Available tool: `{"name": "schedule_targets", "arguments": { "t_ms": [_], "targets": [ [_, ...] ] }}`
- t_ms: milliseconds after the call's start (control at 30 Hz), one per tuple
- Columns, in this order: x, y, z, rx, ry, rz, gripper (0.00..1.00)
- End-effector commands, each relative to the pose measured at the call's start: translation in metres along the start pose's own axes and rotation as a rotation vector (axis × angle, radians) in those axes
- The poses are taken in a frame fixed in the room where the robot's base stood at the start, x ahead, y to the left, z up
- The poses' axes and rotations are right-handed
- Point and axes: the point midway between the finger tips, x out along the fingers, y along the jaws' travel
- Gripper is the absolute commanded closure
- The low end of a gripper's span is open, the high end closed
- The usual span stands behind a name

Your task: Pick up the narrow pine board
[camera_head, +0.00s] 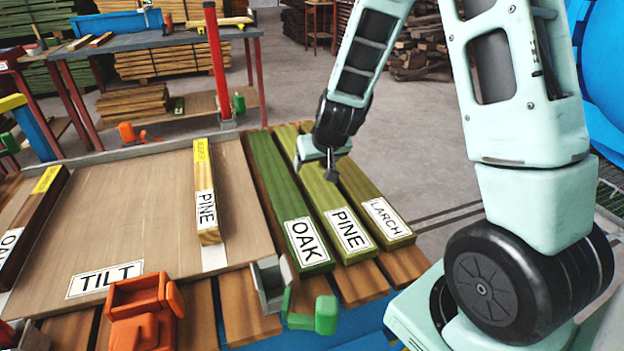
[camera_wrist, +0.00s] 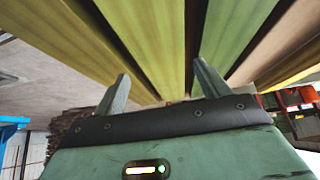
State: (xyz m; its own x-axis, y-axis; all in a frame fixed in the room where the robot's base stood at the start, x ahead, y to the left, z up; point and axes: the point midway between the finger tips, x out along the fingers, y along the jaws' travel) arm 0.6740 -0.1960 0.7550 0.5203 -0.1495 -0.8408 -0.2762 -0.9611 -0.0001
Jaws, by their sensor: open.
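Two boards carry PINE labels. One is a narrow light-wood pine board (camera_head: 205,190) with a yellow tag at its far end, lying on the TILT panel (camera_head: 130,240). The other is a green pine board (camera_head: 325,205), between a green OAK board (camera_head: 280,195) and a narrower green LARCH board (camera_head: 365,195). My gripper (camera_head: 331,174) is open and empty above the far part of the green pine board, to the right of the light-wood one. In the wrist view my open fingers (camera_wrist: 162,88) point towards long yellow-green boards (camera_wrist: 150,35); no labels show there.
An orange clamp (camera_head: 140,305) and a green-handled clamp (camera_head: 315,315) sit at the near edge. Another OAK board (camera_head: 35,215) lies at the panel's left. A red post (camera_head: 216,65) stands at the far edge. A workbench (camera_head: 150,40) is behind.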

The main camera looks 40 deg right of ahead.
Motion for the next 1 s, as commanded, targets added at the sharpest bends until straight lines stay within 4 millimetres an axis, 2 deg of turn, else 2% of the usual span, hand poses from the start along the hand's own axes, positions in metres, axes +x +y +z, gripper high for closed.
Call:
{"name": "schedule_targets", "arguments": {
  "t_ms": [100,233,567,667,700,767,1000],
  "targets": [
    [0.023,-0.001,0.006,0.001,-0.003,0.000,0.25],
    [0.038,-0.001,0.006,0.001,-0.003,0.000,0.25],
    [0.044,-0.002,0.005,0.000,-0.001,0.000,0.25],
    [0.043,-0.002,0.005,0.000,-0.001,0.000,0.51],
    [0.043,-0.002,0.005,0.000,-0.001,0.000,0.62],
    [0.043,-0.002,0.005,0.000,-0.001,0.000,0.76],
    [0.041,-0.002,0.003,0.000,0.002,0.000,0.76]
  ]
}}
